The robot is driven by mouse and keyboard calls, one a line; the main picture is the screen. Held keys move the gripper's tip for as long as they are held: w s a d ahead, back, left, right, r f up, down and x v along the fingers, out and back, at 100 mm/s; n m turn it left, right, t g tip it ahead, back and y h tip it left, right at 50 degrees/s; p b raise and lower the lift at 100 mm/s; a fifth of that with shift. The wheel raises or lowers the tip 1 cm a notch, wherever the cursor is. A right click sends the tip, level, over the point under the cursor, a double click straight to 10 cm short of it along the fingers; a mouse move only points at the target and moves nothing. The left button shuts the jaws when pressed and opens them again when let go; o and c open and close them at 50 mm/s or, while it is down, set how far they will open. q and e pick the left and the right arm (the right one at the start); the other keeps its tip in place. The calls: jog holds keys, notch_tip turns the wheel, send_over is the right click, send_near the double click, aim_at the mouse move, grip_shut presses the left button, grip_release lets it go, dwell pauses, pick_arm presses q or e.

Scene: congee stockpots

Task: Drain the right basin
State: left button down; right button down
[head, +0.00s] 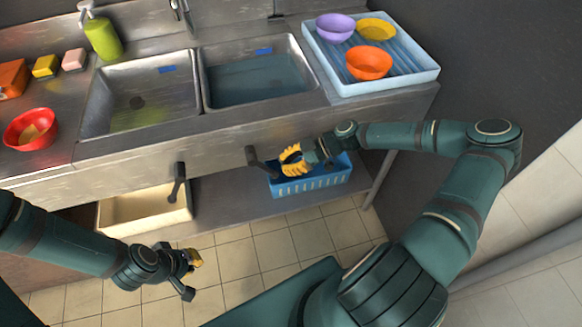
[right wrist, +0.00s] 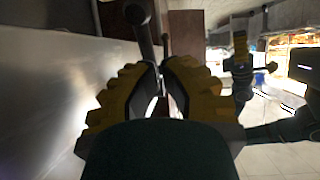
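The right basin (head: 262,80) holds grey-blue water, and its drain is not visible. The left basin (head: 140,100) shows its drain and a little greenish liquid. Below the right basin, a dark lever (head: 254,157) sticks out of the sink front; a dark lever bar (right wrist: 143,35) also shows in the right wrist view. My right gripper (head: 290,160), with yellow fingers, is at this lever's outer end. Its fingertips (right wrist: 162,82) are close together with a narrow gap; whether they grip the lever is unclear. My left gripper (head: 192,262) is low over the floor, away from the levers.
A second lever (head: 178,185) is under the left basin. A blue basket (head: 318,182) and a cream bin (head: 140,213) sit on the lower shelf. A blue tray (head: 425,73) with bowls, a red bowl (head: 22,141), sponges and a green bottle (head: 103,38) are on the counter.

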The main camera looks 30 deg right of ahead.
jog(key=f+p+v, duration=0.1)
jog(key=v, duration=0.9)
jog(key=shift+d+f, duration=0.3)
jog(key=shift+a, duration=0.1)
jog(key=s+a+f+m+g+h, duration=0.1)
jog(key=a+f+m+g, duration=0.15)
jog(key=a, duration=0.65)
jog(key=s+a+f+m+g+h, duration=0.1)
jog(key=a+f+m, duration=0.15)
jog(key=a, duration=0.65)
jog(key=s+a+m+t+h, duration=0.1)
jog(key=s+a+m+h, duration=0.4)
jog(key=s+m, duration=0.3)
jog(key=shift+f+m+h, duration=0.4)
jog(key=shift+m+h, duration=0.3)
jog(key=shift+m, duration=1.2)
jog(key=shift+a, duration=0.15)
